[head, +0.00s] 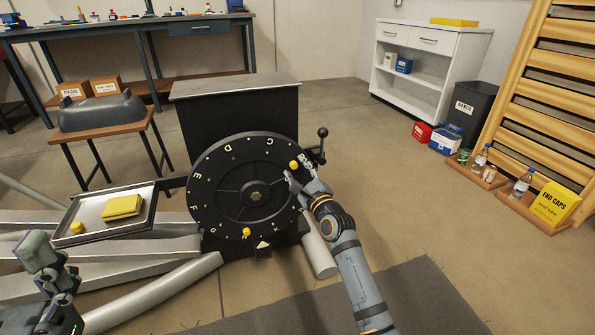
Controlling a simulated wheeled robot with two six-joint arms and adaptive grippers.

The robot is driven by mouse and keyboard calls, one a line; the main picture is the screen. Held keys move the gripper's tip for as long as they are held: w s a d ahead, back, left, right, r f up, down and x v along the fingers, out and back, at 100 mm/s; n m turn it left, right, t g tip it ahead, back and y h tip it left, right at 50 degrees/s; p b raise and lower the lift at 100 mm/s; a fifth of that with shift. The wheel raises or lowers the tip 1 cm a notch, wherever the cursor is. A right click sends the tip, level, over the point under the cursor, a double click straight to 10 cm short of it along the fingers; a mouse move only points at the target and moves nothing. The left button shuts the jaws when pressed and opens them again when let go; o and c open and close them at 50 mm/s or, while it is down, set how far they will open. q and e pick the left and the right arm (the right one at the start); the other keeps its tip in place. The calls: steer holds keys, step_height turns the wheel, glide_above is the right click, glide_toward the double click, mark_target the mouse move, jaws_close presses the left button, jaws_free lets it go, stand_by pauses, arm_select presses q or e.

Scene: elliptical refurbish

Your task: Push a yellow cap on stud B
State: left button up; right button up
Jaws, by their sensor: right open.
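The black disc (228,205) stands upright on a dark machine, with white letters around its rim. C and D read at the top; B is not clearly readable beside my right gripper. One yellow cap (294,164) is at the disc's upper right, just above my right gripper (289,175). That gripper is open; I cannot tell whether it touches the cap or how deep the cap sits. Another yellow cap (246,231) is at the bottom rim. A loose yellow cap (76,227) lies in the tray (90,236). My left gripper (36,250) is at lower left, its jaws unclear.
A lever with a black knob (323,132) rises right of the disc. Grey tubes (150,293) lie on the floor. A yellow end caps box (553,204) stands far right.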

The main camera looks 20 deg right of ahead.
steer(key=s+d+f, duration=0.1)
steer(key=s, duration=1)
steer(key=shift+s+d+f, duration=0.15)
steer(key=shift+s+d, duration=0.15)
steer(key=shift+s, duration=0.1)
